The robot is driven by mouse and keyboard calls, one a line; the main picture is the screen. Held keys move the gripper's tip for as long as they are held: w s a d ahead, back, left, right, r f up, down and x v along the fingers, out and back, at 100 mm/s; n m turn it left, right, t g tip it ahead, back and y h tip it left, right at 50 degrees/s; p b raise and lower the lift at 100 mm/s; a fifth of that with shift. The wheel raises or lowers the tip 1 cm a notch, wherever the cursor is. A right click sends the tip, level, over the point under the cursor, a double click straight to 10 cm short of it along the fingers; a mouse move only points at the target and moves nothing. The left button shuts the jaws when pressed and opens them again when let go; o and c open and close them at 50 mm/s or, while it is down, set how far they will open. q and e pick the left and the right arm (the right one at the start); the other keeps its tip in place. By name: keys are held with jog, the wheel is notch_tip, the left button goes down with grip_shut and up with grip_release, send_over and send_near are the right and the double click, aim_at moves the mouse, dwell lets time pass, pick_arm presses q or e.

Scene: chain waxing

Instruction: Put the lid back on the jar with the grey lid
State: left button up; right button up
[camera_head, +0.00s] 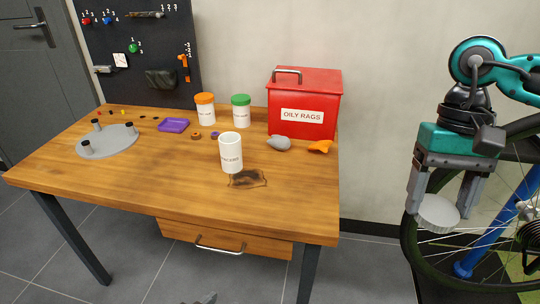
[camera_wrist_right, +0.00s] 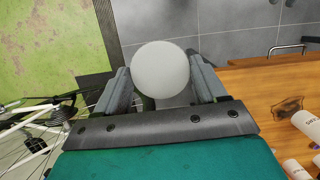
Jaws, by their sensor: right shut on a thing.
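The white jar (camera_head: 231,155) stands upright and open on the wooden table, with no lid on it. The grey lid (camera_head: 438,212) is held between the fingers of my right gripper (camera_head: 440,205), to the right of the table and in front of the bicycle wheel. In the right wrist view the lid (camera_wrist_right: 160,70) shows as a round grey disc between the two fingers (camera_wrist_right: 160,85). The gripper is well apart from the jar. A jar (camera_wrist_right: 308,124) partly shows at that view's right edge. My left gripper is not in view.
On the wooden table (camera_head: 130,180) are an orange-lidded jar (camera_head: 206,112), a green-lidded jar (camera_head: 241,113), a red oily-rags bin (camera_head: 320,95), a grey rag (camera_head: 279,143), an orange rag (camera_head: 320,147), a purple tray (camera_head: 174,125) and a round grey plate (camera_head: 108,146). The front table surface is mostly clear.

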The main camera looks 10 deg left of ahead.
jog(key=shift+s+a, duration=0.15)
jog(key=shift+a, duration=0.25)
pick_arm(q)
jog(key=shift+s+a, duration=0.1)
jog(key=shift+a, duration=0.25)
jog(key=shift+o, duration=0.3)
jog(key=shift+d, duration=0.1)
